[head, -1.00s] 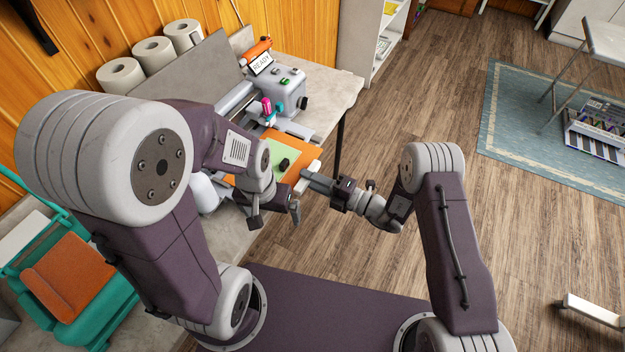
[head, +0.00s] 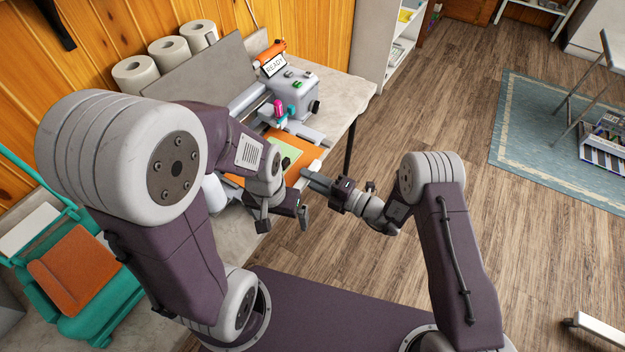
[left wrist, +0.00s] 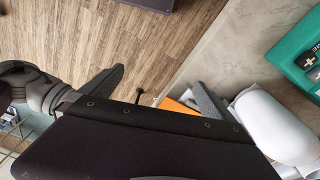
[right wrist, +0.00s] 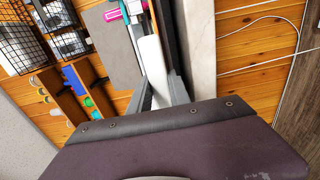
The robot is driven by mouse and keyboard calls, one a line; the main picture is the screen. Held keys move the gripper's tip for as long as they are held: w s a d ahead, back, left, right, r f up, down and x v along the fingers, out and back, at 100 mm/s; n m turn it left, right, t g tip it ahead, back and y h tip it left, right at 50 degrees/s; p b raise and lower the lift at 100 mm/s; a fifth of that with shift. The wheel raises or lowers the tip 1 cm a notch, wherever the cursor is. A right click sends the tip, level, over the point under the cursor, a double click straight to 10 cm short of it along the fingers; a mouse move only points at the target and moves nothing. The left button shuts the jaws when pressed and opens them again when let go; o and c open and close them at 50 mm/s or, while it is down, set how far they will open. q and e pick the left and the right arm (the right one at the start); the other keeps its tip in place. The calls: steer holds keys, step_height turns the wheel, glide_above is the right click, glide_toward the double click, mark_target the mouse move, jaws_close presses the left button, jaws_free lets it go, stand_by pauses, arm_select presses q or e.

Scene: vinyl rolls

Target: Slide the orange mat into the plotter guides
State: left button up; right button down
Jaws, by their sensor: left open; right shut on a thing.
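The orange mat (head: 305,148), with a green sheet (head: 291,150) on it, lies in front of the grey plotter (head: 295,95). My left arm covers its near left part. My right gripper (head: 309,173) is at the mat's near right end, shut on a white strip (right wrist: 154,70) that shows between its fingers; the head view shows a white piece (head: 316,165) there. My left gripper (head: 283,221) is open and empty, nearer than the mat. A bit of orange mat (left wrist: 178,105) shows beyond its fingers in the left wrist view. The guides are hard to make out.
A pink-and-teal tool holder (head: 279,110) stands on the plotter above the mat. White rolls (head: 135,74) stand along the wall. A teal cart-like holder (head: 90,310) with an orange pad is at the left. The counter's right edge (head: 362,100) is free.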

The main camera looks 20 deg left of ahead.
steer(key=shift+f, duration=0.15)
steer(key=c, duration=1.1)
jaws_free()
steer(key=shift+c, duration=0.2)
steer(key=p+v, duration=0.1)
steer(key=v, duration=0.8)
steer(key=shift+p, duration=0.4)
stand_by(0.6)
stand_by(0.5)
